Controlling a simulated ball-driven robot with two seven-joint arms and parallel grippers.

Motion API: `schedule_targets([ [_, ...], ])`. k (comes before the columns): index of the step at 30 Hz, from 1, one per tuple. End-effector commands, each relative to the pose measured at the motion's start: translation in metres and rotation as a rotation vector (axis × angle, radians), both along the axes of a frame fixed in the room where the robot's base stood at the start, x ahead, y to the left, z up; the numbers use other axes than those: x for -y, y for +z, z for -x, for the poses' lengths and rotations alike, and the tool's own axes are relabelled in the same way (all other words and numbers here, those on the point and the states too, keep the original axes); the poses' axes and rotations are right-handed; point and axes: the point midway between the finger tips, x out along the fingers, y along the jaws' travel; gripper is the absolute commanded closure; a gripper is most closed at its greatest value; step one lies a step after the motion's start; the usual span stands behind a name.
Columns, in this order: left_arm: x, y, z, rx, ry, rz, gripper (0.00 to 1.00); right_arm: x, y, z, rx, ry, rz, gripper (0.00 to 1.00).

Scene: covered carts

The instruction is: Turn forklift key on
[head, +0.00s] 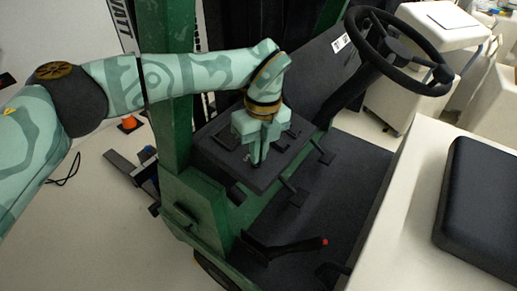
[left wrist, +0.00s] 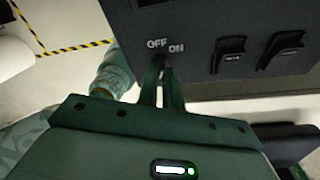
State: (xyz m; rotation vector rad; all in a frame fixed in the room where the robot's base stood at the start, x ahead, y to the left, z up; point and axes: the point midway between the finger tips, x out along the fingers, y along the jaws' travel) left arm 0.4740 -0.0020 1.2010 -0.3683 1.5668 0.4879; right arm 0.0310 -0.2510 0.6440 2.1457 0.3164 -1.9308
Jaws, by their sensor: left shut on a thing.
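My left gripper (head: 257,156) points down at the dark control panel (head: 222,160) of the green forklift. In the left wrist view its fingers (left wrist: 162,82) are shut on the small dark key (left wrist: 161,61) in the panel's switch. White OFF and ON labels stand on either side of the key on the panel face (left wrist: 203,28). The fingers mostly cover the key, so I cannot tell its exact angle. In the head view the key is hidden by the gripper. My right gripper is not in view.
Two rocker switches (left wrist: 229,55) sit right of the key in the left wrist view. The black steering wheel (head: 390,50), a red-tipped lever (head: 290,246) and the dark seat (head: 482,205) lie right of my left arm. Covered carts (head: 436,25) stand behind.

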Motion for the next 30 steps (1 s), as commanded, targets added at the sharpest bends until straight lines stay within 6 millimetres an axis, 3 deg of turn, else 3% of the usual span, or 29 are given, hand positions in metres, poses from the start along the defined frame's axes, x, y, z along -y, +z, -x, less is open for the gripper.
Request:
schedule_targets([
  [15,0.0016,0.0009,-0.0019,-0.071,-0.438,-0.058,1.0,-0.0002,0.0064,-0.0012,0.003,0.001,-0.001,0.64],
  [30,0.0028,0.0004,-0.0018,-0.104,-0.631,-0.08,1.0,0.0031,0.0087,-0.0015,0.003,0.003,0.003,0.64],
])
